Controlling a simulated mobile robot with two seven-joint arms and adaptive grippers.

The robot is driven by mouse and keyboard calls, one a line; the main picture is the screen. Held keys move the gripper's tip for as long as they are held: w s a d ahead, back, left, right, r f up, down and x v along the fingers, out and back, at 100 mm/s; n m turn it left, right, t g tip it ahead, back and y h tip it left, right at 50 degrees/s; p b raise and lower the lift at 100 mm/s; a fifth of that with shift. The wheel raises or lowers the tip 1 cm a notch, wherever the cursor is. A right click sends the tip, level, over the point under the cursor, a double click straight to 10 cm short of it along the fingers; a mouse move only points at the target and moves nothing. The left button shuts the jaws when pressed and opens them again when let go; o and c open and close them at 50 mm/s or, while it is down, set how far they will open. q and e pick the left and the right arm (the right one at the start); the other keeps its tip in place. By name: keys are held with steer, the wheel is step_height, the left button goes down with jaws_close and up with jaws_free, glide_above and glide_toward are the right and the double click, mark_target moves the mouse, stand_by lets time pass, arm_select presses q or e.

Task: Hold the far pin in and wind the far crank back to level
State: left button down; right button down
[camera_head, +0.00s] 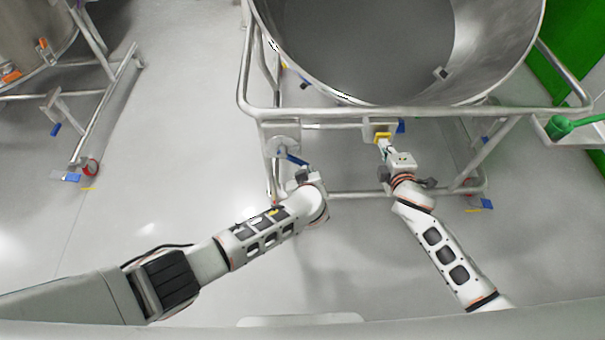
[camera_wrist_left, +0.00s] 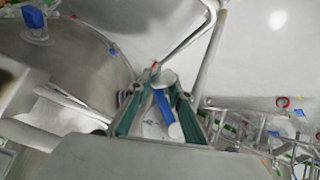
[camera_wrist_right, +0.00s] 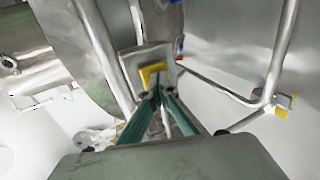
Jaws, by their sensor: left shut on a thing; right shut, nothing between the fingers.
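The steel vessel (camera_head: 310,84) stands in a tubular frame. On the frame's left, a round disc (camera_head: 283,145) carries a crank with a blue handle (camera_head: 290,158), slanting down to the right in the head view. My left gripper (camera_head: 304,174) is shut on the blue handle, which shows between its fingers in the left wrist view (camera_wrist_left: 163,105). To the right, a yellow pin piece (camera_head: 382,137) sits on a metal plate. My right gripper (camera_head: 387,147) is shut and empty, its tips at the yellow piece (camera_wrist_right: 152,73). I cannot tell how far the pin is in.
The frame's top rail (camera_head: 420,112) runs above both grippers, and a lower rail crosses below. A blue piece (camera_head: 401,127) is right beside the yellow piece. Another frame on casters (camera_head: 90,166) stands at the left. The floor between is clear.

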arm_select(q)
steer(key=shift+s+d+f, duration=0.1)
steer(key=shift+s+f, duration=0.15)
steer(key=shift+f, duration=0.05)
